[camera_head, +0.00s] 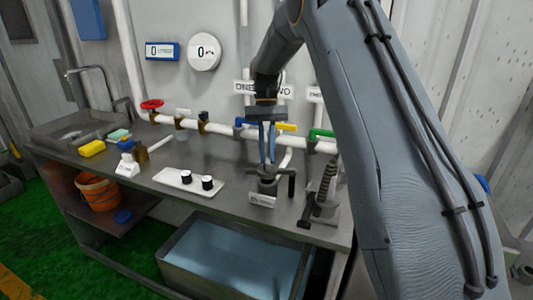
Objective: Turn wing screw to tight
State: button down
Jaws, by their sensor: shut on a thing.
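My gripper (267,143) points down over the workbench, right of its middle. Its two bluish fingers are close together, shut on the wing screw (267,171) at the top of a dark grey fixture (268,187). The fingers hide most of the screw, so its turn angle cannot be told. A small white label plate (262,200) sits at the front of the fixture; its text is too small to read. A dark upright handle (292,186) stands at the fixture's right side.
A white pipe (222,128) with colored valve handles runs behind the fixture. A white tray with two black knobs (188,180) lies to the left. A dark spring-like device (326,190) stands close on the right. A water-filled tub (235,255) is below the bench (225,180).

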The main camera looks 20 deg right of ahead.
jog(key=shift+d+m+t+y, duration=0.1)
jog(key=shift+m+t+y, duration=0.4)
jog(key=shift+m, duration=1.3)
jog(key=c, duration=1.8)
grip_release()
jog(key=shift+o, duration=0.2)
jog(key=shift+r, duration=0.1)
jog(key=b+v, duration=0.2)
jog(key=v, duration=0.5)
jog(key=shift+w+d+r, duration=0.15)
jog(key=shift+d+r, duration=0.05)
